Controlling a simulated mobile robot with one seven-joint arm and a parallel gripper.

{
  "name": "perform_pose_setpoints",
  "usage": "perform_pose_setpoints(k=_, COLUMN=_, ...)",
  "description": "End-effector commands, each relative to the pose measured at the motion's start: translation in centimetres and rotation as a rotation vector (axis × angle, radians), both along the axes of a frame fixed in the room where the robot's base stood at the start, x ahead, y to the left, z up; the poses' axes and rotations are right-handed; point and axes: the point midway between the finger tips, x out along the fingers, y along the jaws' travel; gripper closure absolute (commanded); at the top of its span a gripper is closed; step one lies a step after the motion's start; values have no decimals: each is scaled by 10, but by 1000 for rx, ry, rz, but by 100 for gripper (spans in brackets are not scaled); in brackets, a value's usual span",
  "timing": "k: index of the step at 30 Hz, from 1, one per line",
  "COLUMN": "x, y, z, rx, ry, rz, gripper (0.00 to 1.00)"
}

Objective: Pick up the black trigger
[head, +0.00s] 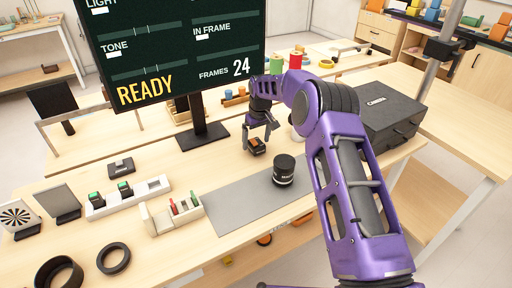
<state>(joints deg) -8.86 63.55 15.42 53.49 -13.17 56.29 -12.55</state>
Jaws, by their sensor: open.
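My gripper (258,136) is open and points down over the table, near the foot of the monitor. A small black block with an orange patch (256,147) lies at its fingertips. It may be the black trigger; I cannot tell whether the fingers touch it. Another small black device (121,168) lies at the left behind a white dock (150,191). Two small black devices with green tops, a nearer one (97,200) and a farther one (125,188), stand in that dock.
A black lens-like cylinder (284,170) stands on a grey mat (235,207) just in front of my gripper. The monitor (180,50) rises behind it at left. A dark grey case (388,118) sits at right. A white rack (172,214) and black rings (114,258) are at front left.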

Motion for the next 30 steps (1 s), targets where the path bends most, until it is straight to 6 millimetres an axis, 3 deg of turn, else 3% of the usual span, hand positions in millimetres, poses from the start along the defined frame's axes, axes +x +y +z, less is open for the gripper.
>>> perform_pose_setpoints(k=3, x=2, y=1, z=-15, rx=1, ry=-1, rz=0, gripper=3)
perform_pose_setpoints(k=10, x=3, y=1, z=-18, rx=0, ry=-2, rz=0, gripper=3)
perform_pose_setpoints(k=26, x=3, y=1, z=-17, rx=0, ry=-1, rz=0, gripper=96)
perform_pose_setpoints(k=30, x=3, y=1, z=-17, rx=0, ry=-2, rz=0, gripper=97)
